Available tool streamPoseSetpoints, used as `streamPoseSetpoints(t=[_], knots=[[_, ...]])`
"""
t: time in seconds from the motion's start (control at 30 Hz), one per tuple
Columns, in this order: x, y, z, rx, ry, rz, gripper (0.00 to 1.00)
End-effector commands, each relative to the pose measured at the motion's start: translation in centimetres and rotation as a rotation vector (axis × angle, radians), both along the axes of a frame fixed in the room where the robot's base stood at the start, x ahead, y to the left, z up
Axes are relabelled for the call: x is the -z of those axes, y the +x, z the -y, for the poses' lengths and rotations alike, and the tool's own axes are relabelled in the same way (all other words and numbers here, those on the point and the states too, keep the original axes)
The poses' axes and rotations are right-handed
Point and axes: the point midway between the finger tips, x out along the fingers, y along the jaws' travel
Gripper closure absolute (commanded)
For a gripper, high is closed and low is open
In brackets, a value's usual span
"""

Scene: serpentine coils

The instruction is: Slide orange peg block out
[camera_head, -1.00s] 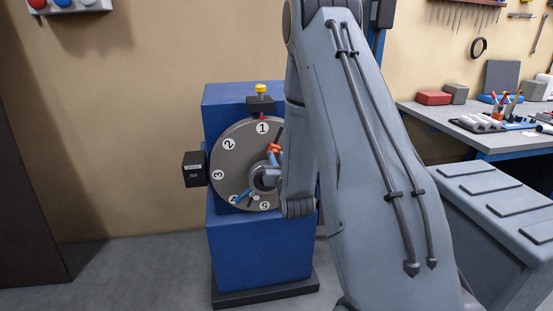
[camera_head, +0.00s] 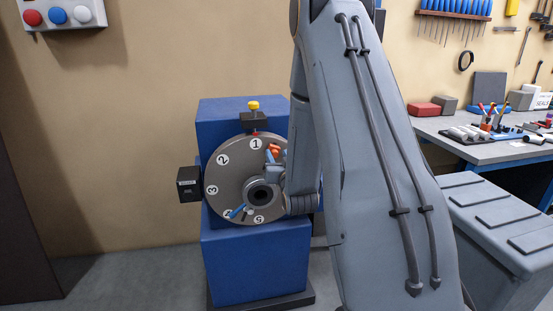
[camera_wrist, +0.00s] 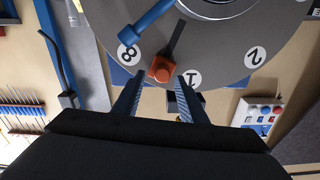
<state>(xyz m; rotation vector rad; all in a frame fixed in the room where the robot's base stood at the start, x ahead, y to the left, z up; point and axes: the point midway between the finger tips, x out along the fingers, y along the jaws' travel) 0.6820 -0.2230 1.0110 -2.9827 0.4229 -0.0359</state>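The orange peg block (camera_head: 272,150) sits on the face of the round grey dial (camera_head: 224,178), near the numeral 1. In the wrist view the orange peg block (camera_wrist: 161,70) lies at the outer end of a dark radial slot, between the numerals 8 and 1. My gripper (camera_wrist: 158,82) is open, with one finger to each side of the block's near end. Gaps show on both sides, and I cannot tell how deep the fingers reach. In the head view my arm hides the dial's right side.
Blue handles (camera_head: 237,212) stand out from the dial, one close to the block in the wrist view (camera_wrist: 148,25). A black box (camera_head: 189,184) is at the dial's left. A yellow-topped plunger (camera_head: 253,107) is above it. A workbench (camera_head: 450,145) stands at the right.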

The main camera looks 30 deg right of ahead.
Motion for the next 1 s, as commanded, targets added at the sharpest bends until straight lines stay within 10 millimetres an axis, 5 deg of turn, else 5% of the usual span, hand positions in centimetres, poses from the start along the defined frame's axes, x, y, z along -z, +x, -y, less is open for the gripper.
streamPoseSetpoints(t=[0.27, 0.7, 1.0], knots=[[0.2, -0.4, -0.3, -0.003, 0.001, -0.004, 0.62], [0.2, -6.4, -1.9, 0.000, 0.001, -0.002, 0.62], [0.1, -7.5, -2.2, 0.000, 0.001, -0.002, 0.62]])
